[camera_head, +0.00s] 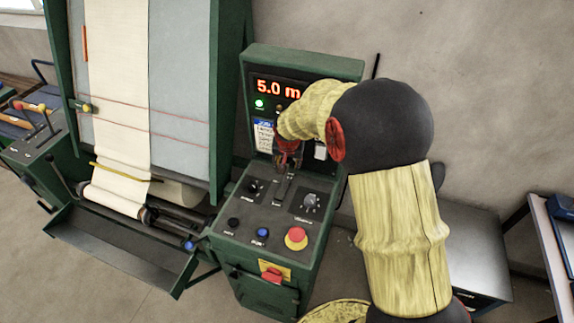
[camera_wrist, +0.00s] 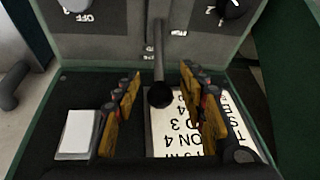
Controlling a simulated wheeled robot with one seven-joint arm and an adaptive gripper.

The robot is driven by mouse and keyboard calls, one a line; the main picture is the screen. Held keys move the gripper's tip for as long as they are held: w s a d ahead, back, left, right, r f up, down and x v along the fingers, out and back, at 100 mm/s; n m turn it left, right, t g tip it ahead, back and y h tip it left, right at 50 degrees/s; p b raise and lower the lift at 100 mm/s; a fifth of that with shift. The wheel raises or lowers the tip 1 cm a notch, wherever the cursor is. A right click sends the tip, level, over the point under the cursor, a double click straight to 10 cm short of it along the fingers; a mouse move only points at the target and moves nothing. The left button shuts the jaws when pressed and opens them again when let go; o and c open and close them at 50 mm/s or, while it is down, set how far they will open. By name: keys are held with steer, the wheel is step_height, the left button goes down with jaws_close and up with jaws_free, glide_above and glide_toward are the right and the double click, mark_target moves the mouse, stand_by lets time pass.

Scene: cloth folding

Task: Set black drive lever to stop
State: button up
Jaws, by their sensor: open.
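The black drive lever (camera_wrist: 158,62) has a round knob and rises from a slot in the console's sloped top. In the wrist view its knob lies between the two fingers of my gripper (camera_wrist: 161,84), with a gap on each side. My gripper is open. In the head view my gripper (camera_head: 288,158) is above the far part of the console (camera_head: 262,212), and the slot (camera_head: 283,188) shows below it. The knob is hard to make out there, behind the fingers. The wrist view shows the word "OFF" beside a knob, but no readable stop mark at the lever.
The display (camera_head: 277,88) reads "5.0 m", with a green lamp (camera_head: 259,104) lit below it. Rotary knobs (camera_head: 310,202) flank the slot, and a red mushroom button (camera_head: 296,237) is near the front. The cloth machine (camera_head: 180,80) stands left; a grey cabinet (camera_head: 478,250) stands right.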

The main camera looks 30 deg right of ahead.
steer(key=shift+x, duration=1.05)
steer(key=shift+c, duration=1.3)
steer(key=c, duration=0.7)
jaws_close()
